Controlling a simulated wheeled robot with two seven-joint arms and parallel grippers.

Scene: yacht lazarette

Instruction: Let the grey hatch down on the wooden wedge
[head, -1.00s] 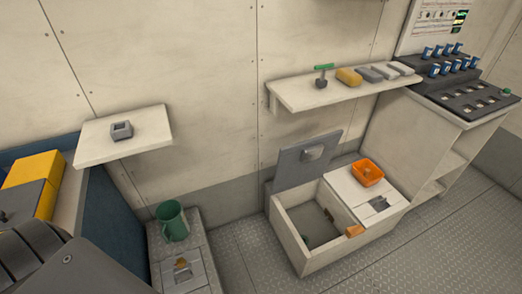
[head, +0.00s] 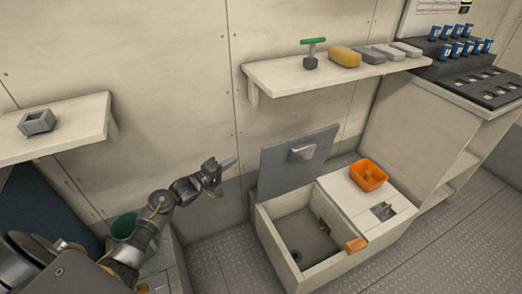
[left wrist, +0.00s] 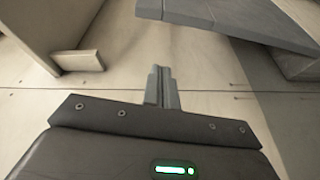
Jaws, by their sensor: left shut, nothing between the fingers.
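The grey hatch (head: 292,166) stands open, tilted up at the back of the left bin, its handle (head: 303,153) facing the room. The wooden wedge (head: 356,244), orange-brown, sits at the right front of the bin opening (head: 276,250), on or against the rim. My left gripper (head: 229,164) is shut and empty, left of the hatch's upper left corner and apart from it. Its closed fingers (left wrist: 161,88) show in the left wrist view, with a grey panel (left wrist: 245,22), apparently the hatch, at upper right. My right gripper is out of view.
An orange tub (head: 368,176) stands on the closed white lid beside the bin. A wall shelf (head: 330,75) with a green-handled tool and several blocks hangs above the hatch. A green mug (head: 124,226) stands behind my left arm. The front floor is clear.

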